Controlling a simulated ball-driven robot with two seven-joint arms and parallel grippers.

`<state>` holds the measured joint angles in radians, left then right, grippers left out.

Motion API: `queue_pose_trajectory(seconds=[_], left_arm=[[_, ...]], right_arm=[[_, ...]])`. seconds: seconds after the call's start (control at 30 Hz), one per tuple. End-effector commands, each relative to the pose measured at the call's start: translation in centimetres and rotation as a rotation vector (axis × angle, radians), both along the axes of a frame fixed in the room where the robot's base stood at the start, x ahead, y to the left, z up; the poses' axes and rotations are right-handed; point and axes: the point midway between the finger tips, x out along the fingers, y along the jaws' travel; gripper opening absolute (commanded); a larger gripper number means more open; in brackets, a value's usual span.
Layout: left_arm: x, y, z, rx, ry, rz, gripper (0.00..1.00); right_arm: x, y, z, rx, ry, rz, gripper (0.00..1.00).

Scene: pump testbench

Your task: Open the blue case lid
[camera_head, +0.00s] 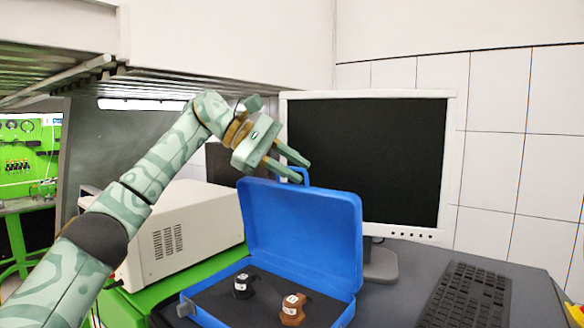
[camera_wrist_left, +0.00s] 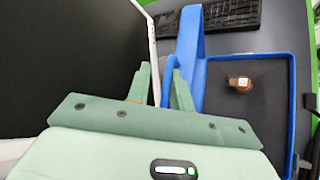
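The blue case (camera_head: 300,225) stands open on the desk, its lid raised upright and leaning back toward the monitor. The case also shows in the wrist view (camera_wrist_left: 293,110), with the lid (camera_wrist_left: 188,40) seen nearly edge-on. A blue handle (camera_head: 304,173) sits on the lid's top edge. My left gripper (camera_head: 302,171) is at this handle; its fingers are apart. In the wrist view the fingers (camera_wrist_left: 158,68) have a gap between them, beside the lid. I cannot tell whether they touch the handle. My right gripper is not in view.
A black part (camera_head: 243,286) and a brown part (camera_head: 293,310) lie in the case's dark lining. A monitor (camera_head: 365,160) stands close behind the lid. A keyboard (camera_head: 466,295) lies to the right. A beige instrument (camera_head: 180,235) stands at left.

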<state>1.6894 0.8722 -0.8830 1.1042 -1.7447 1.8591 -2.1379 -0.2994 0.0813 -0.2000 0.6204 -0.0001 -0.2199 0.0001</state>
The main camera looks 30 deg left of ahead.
Motion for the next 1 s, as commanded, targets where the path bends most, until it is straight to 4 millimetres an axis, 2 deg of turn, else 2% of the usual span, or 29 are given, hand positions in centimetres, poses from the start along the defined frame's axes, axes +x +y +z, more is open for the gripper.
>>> queue_pose_trajectory(seconds=[0.03,0.27,0.37,0.8,1.0], left_arm=[[0.1,0.0,-0.6,0.006,0.012,0.002,0.29],[-0.1,0.6,-0.3,0.008,0.013,0.004,0.29],[-0.8,1.9,0.6,0.007,0.009,0.008,0.29],[-6.1,10.2,7.3,-0.002,-0.002,0.005,0.29],[-7.0,11.8,8.4,0.002,-0.001,0.003,0.29]], right_arm=[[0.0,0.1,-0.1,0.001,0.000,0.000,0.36],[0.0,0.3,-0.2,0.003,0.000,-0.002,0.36],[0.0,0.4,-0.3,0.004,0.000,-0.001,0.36],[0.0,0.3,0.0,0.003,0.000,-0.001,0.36],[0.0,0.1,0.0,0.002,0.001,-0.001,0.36]])
